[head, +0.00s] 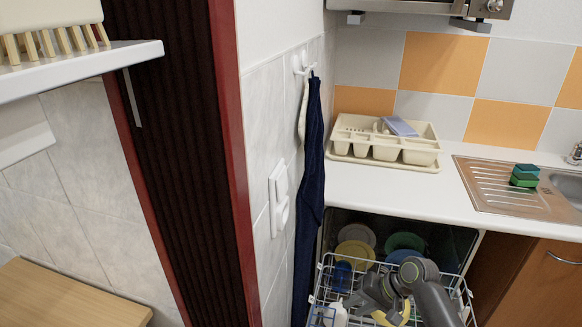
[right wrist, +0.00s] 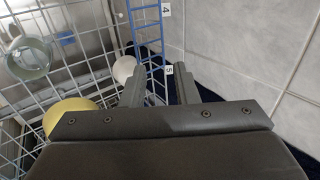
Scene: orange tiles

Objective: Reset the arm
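My right arm (head: 432,295) reaches down over the dishwasher's wire rack (head: 458,283) in the head view. My right gripper (head: 358,300) is over the rack, beside a yellow dish (head: 393,318). In the right wrist view, the two fingers of the right gripper (right wrist: 160,85) stand apart with nothing held between them. The blue wire part of the rack (right wrist: 147,45) shows behind the fingers. Whether the gripper touches the rack is hard to tell. My left gripper is not in view.
A dark blue towel (head: 309,210) hangs close to the rack's left.

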